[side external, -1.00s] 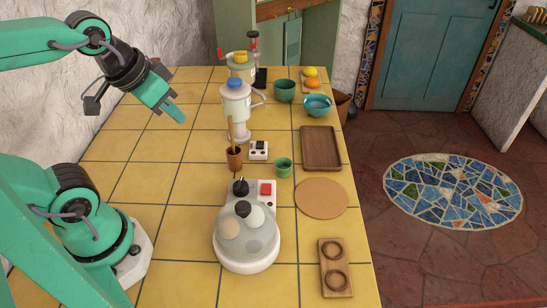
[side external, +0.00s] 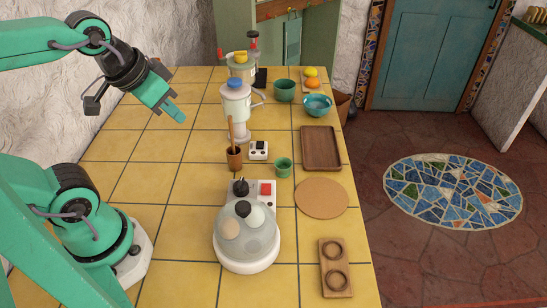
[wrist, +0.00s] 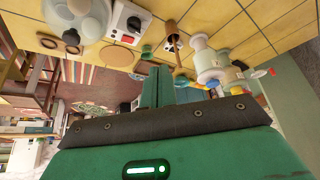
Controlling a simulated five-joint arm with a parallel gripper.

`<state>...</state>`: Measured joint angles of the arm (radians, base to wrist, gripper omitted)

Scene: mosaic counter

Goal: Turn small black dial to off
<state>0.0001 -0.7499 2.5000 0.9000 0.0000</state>
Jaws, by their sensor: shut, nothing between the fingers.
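A black dial (side external: 240,187) sits on the white control panel of the egg cooker (side external: 246,262), left of a red square switch (side external: 266,189). The dial also shows near the top of the wrist view (wrist: 134,23); its pointer setting is too small to read. The cooker has a clear domed lid with a black knob (side external: 243,208), and eggs show through it. My gripper (side external: 178,116) is shut and empty, raised above the left part of the counter, well apart from the dial. Its green fingers show in the wrist view (wrist: 158,78).
A wooden cup with utensils (side external: 234,159), a small white box with black parts (side external: 258,151) and a green cup (side external: 283,168) stand behind the cooker. A blender (side external: 236,107) is farther back. A cork mat (side external: 321,198) lies right. The counter's left side is clear.

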